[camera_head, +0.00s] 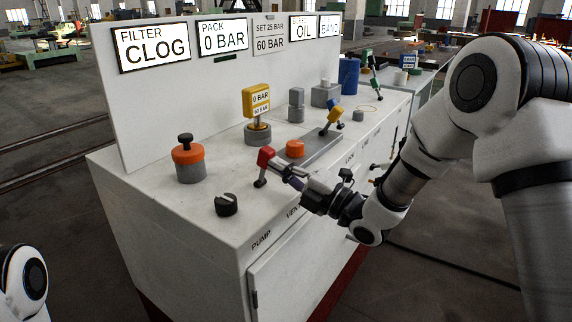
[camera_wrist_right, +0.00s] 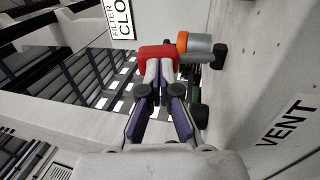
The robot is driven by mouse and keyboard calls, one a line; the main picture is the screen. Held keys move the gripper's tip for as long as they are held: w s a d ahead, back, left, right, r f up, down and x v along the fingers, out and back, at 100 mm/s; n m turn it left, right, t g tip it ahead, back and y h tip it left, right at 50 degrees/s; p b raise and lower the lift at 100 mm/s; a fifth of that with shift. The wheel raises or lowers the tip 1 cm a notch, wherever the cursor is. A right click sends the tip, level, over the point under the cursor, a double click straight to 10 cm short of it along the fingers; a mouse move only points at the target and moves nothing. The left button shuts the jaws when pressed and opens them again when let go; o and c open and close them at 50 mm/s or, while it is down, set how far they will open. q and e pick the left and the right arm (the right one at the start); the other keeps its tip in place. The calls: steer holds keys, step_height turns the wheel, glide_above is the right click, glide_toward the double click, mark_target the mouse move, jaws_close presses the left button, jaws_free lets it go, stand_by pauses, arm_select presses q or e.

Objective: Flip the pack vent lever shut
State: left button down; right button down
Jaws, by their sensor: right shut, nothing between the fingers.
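The vent lever with a red block-shaped head (camera_head: 266,157) stands on the white console above the VENT label (camera_head: 294,211). The PACK display (camera_head: 223,37) reads 0 BAR. My left gripper is out of view.
An orange-topped grey post (camera_head: 188,163) and a black knob (camera_head: 226,205) stand left of the lever. An orange button (camera_head: 295,149), a yellow gauge (camera_head: 257,101) and a yellow-and-blue lever (camera_head: 331,119) stand behind it.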

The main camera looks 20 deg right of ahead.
mark_target(267, 149)
steer(key=w+a+r+g+h+p, duration=0.1)
steer(key=g+h+p, duration=0.1)
steer(key=p, duration=0.3)
steer(key=w+a+r+g+h+p, duration=0.1)
steer(key=w+r+g+p, duration=0.1)
steer(key=p, duration=0.4)
steer(key=shift+a+g+h, duration=0.2)
steer(key=shift+g+h, duration=0.2)
steer(key=shift+w+a+f+g+h+p, duration=0.1)
steer(key=shift+w+a+g+h+p, duration=0.2)
steer(key=shift+g+p, duration=0.35)
steer(key=shift+w+a+f+p, duration=0.2)
steer(key=shift+w+a+p, duration=0.05)
steer(key=shift+w+p, duration=0.2)
steer(key=shift+t, duration=0.25)
steer(key=shift+r, duration=0.1)
